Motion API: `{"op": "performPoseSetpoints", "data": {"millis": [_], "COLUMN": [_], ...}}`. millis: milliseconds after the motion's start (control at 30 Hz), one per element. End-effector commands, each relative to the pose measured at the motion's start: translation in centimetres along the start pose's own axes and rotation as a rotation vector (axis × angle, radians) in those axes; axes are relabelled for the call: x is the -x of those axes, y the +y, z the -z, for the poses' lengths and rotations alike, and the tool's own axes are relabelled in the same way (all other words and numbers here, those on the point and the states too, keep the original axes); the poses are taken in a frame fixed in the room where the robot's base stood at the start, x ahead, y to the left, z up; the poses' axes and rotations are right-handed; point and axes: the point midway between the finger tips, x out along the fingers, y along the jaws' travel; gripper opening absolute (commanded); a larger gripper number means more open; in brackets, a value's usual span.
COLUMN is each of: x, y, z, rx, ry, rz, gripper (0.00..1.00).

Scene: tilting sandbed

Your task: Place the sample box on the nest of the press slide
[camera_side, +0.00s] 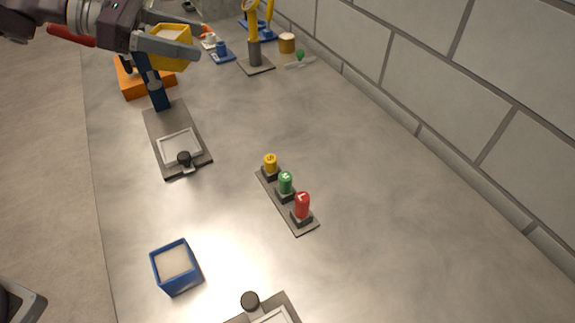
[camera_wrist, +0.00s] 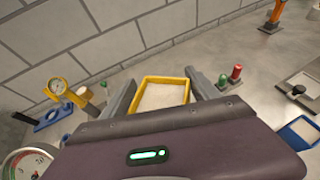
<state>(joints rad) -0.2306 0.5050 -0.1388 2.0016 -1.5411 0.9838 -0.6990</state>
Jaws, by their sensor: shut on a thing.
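My gripper (camera_side: 188,38) is shut on a yellow-rimmed box (camera_side: 172,46) with pale, sand-like filling, held in the air at the upper left. In the wrist view the box (camera_wrist: 162,94) sits level-looking between the two fingers (camera_wrist: 160,78). A dark slide plate (camera_side: 163,124) lies below it in the side view, beside a blue post. Its pale square nest (camera_side: 178,147) looks empty, with a black knob (camera_side: 184,158) at the front. A second plate (camera_side: 285,300) with a pale frame is cut off at the bottom edge. The box's underside is hidden.
A blue box (camera_side: 175,265) with pale filling stands at the front. Yellow, green and red buttons (camera_side: 286,185) stand on a strip mid-table. An orange base (camera_side: 130,82) and a blue post (camera_side: 152,85) stand under my gripper. A brick wall (camera_side: 430,80) bounds the right.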

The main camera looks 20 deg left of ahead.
Motion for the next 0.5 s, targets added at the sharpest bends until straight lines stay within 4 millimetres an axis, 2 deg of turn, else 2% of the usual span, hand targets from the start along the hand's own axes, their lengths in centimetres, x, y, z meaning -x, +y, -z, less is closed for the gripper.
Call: {"op": "performPoseSetpoints", "data": {"millis": [33, 100, 367, 500], "x": [-1.5, -3.1, -7.8, -8.8], "y": [-0.3, -0.6, -2.0, -2.0], "z": [-0.7, -1.5, -3.8, -1.1], "rx": [-0.008, -0.012, -0.023, -0.015], "ry": [-0.004, -0.008, -0.021, -0.018], "rz": [0.017, 0.033, 0.077, 0.077], "gripper": [0.17, 0.17, 0.17, 0.17]}}
